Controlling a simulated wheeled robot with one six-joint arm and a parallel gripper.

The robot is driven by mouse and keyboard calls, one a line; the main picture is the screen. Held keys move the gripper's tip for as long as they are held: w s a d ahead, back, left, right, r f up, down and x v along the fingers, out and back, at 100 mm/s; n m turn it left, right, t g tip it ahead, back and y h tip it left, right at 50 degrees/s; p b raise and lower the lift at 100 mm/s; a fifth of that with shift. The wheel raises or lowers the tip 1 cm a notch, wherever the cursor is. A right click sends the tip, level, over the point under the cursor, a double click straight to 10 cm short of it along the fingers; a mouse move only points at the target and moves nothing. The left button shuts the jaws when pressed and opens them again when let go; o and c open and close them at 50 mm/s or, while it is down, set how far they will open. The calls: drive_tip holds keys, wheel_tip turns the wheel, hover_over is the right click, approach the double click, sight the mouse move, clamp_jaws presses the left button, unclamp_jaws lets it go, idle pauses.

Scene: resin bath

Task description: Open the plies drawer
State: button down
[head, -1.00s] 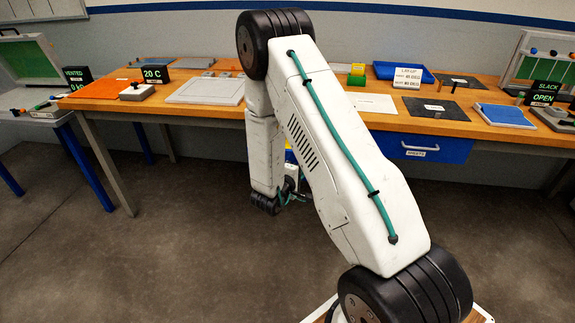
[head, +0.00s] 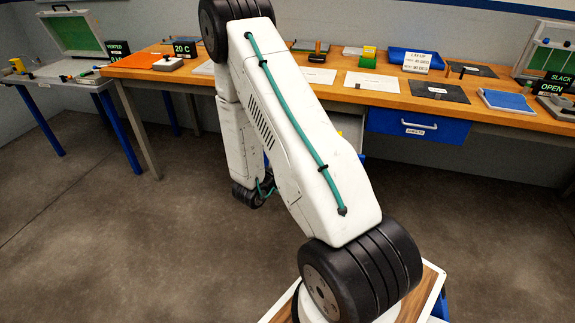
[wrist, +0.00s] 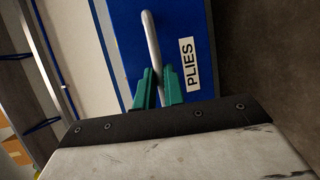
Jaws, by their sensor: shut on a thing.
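In the wrist view the blue plies drawer front (wrist: 198,22) carries a white label reading PLIES (wrist: 188,64). My gripper's green fingers (wrist: 159,85) are shut on its pale bar handle (wrist: 152,45). A flat cream surface (wrist: 78,60) lies behind the blue front, with a blue edge beyond it. It looks like the inside of the pulled-out drawer. In the head view my arm hides the gripper and most of this drawer. A pale patch (head: 350,126) shows beside my arm below the bench edge.
Another blue drawer (head: 385,121) with a handle is closed under the bench. The wooden bench (head: 485,108) holds trays, mats, sheets and signs. A side table with blue legs (head: 119,125) stands at left. The grey floor (head: 120,240) in front is clear.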

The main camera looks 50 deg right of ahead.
drive_tip(key=shift+s+a, duration=0.2)
drive_tip(key=c, duration=1.6)
unclamp_jaws()
drive_tip(key=shift+c, duration=0.2)
drive_tip(key=shift+o, duration=0.8)
drive_tip(key=shift+w+a, duration=0.1)
drive_tip(key=shift+w, duration=0.05)
drive_tip(key=a+r, duration=0.1)
drive_tip(key=a, duration=0.6)
drive_tip(key=shift+s+a+r, duration=0.2)
drive_tip(key=shift+a, duration=0.1)
